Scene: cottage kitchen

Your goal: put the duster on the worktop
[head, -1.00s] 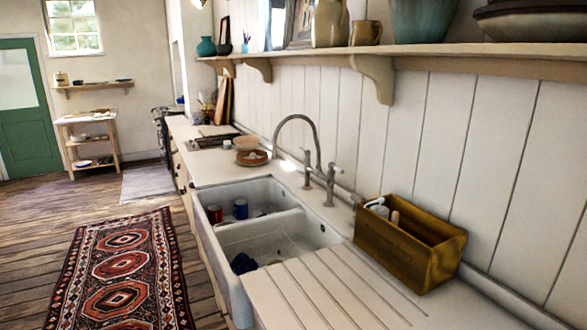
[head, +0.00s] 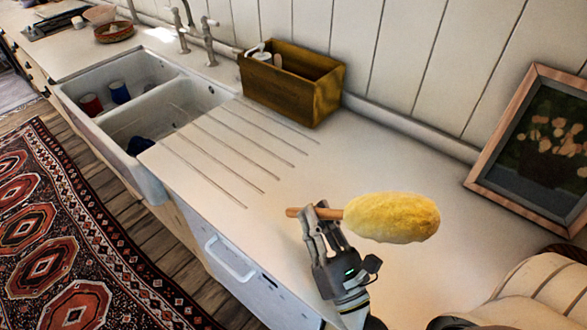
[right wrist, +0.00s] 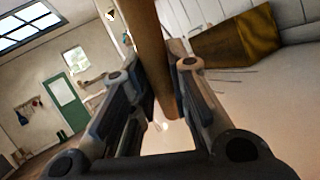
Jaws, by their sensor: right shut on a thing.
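The duster has a fluffy yellow head (head: 392,217) and a wooden handle (head: 298,212). My right gripper (head: 322,217) is shut on the handle, and the yellow head sticks out to the right. The right wrist view shows the handle (right wrist: 155,55) between the two fingers. The duster appears to be over the pale worktop (head: 300,170); I cannot tell whether it touches it. My left gripper is not in view.
A wooden box (head: 285,92) with items in it stands against the wall behind the drainer grooves. A double sink (head: 150,165) with cups is at left. A framed picture (head: 535,140) leans at right. The worktop between box and picture is clear.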

